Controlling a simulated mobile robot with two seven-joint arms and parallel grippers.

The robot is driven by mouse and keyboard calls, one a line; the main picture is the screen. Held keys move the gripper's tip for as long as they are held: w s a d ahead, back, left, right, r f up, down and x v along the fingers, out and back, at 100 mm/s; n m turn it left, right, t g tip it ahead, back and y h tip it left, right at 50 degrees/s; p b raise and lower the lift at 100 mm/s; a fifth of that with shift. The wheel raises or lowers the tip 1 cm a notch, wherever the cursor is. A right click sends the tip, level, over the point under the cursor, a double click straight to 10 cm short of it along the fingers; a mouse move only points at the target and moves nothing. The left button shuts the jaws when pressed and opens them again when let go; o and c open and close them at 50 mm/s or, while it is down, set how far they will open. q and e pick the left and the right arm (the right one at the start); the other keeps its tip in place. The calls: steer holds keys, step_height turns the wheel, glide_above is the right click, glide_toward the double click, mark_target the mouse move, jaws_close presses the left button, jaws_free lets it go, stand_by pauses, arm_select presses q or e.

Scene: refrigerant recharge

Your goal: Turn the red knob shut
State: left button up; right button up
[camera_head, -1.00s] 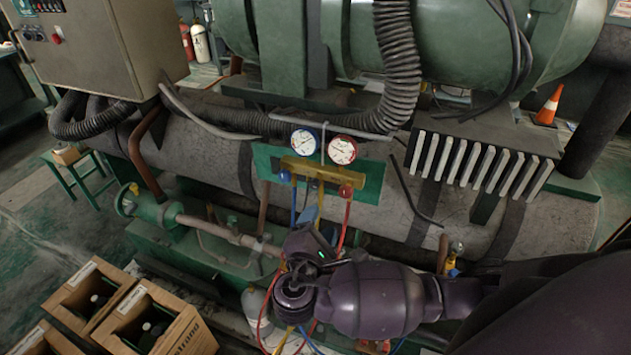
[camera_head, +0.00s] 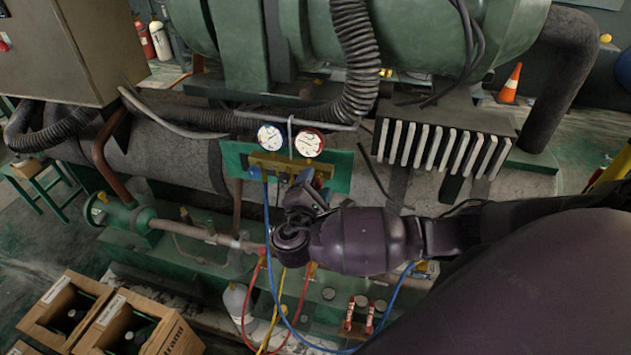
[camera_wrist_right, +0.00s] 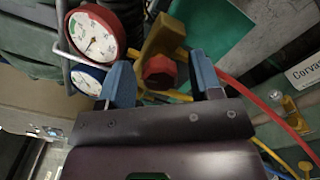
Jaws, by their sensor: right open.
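The red knob (camera_wrist_right: 160,72) is a faceted cap on the yellow brass manifold (camera_wrist_right: 165,38) in the right wrist view. My right gripper (camera_wrist_right: 161,80) is open, with one blue fingertip on each side of the knob and a visible gap at both sides. I cannot tell how deep the fingers reach along it. In the head view my right gripper (camera_head: 307,184) is just below the manifold (camera_head: 282,165) and hides much of the knob area. The red-rimmed gauge (camera_head: 308,143) and blue-rimmed gauge (camera_head: 270,137) sit above the manifold. My left gripper is not in view.
A green plate (camera_head: 342,170) backs the manifold. A blue hose (camera_head: 272,270) and red and yellow hoses hang below it. A finned block (camera_head: 440,145) is to the right. Open cardboard boxes (camera_head: 150,325) stand at lower left.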

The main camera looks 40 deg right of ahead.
steer(key=shift+w+d, duration=0.25)
steer(key=shift+d, duration=0.1)
steer(key=c, duration=0.9)
steer(key=shift+c, duration=0.2)
